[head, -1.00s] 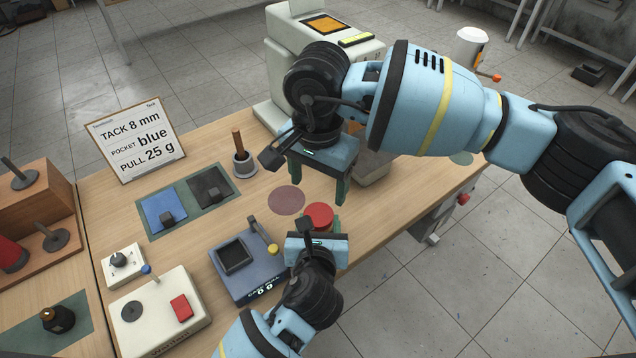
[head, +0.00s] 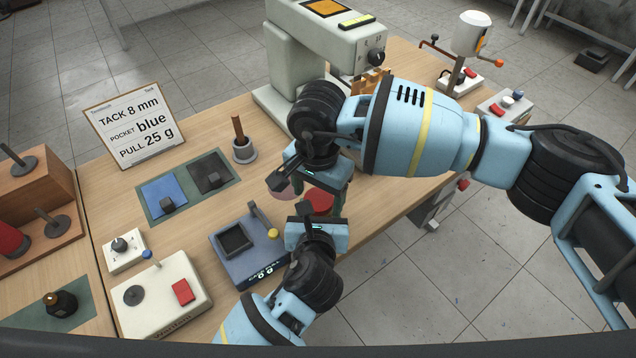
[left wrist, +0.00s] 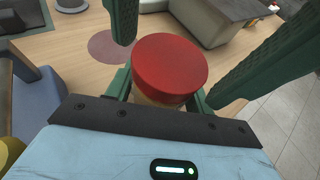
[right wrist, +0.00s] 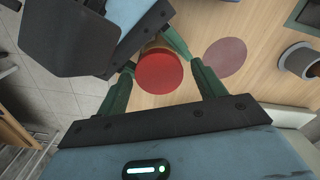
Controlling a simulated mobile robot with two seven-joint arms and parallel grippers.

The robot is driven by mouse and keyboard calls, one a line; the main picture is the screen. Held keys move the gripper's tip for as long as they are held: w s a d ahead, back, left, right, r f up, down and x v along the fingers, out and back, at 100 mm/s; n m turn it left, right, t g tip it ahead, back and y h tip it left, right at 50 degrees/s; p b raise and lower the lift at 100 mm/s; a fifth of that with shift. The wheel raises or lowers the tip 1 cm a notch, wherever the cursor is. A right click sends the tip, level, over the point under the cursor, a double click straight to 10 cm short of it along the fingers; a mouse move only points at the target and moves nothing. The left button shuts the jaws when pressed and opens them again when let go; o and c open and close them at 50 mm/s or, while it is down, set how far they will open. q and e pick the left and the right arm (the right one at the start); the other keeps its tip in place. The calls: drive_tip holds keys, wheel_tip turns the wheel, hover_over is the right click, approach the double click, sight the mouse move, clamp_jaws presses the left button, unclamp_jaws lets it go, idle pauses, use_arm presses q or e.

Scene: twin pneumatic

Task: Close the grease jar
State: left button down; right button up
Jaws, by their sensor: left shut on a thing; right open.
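The grease jar stands upright with a red lid (head: 319,201) on top; the lid shows large in the left wrist view (left wrist: 170,68). A little of the amber jar body (left wrist: 158,101) shows under it. My left gripper (head: 318,212) is shut on the jar body, below the lid. My right gripper (head: 322,197) is open above the jar, with its fingers on either side of the lid. In the right wrist view the lid (right wrist: 158,72) sits between the right fingers, with gaps visible. Whether the lid is fully tightened cannot be told.
A blue-grey device (head: 243,250) with a square pocket and yellow-knobbed lever stands left of my left gripper. A dull red round mark (right wrist: 225,57) lies on the table beside the jar. A large pale machine (head: 325,45) stands behind, and a brush cup (head: 244,150) to the left.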

drive_tip(key=c, duration=1)
use_arm(q)
drive_tip(key=shift+d, duration=0.1)
use_arm(e)
drive_tip(key=shift+m, duration=1.6)
drive_tip(key=o, duration=1)
drive_tip(key=shift+o, duration=0.4)
use_arm(q)
drive_tip(key=shift+w+a, duration=0.1)
drive_tip(key=shift+a, duration=0.1)
use_arm(e)
drive_tip(key=shift+r, duration=0.1)
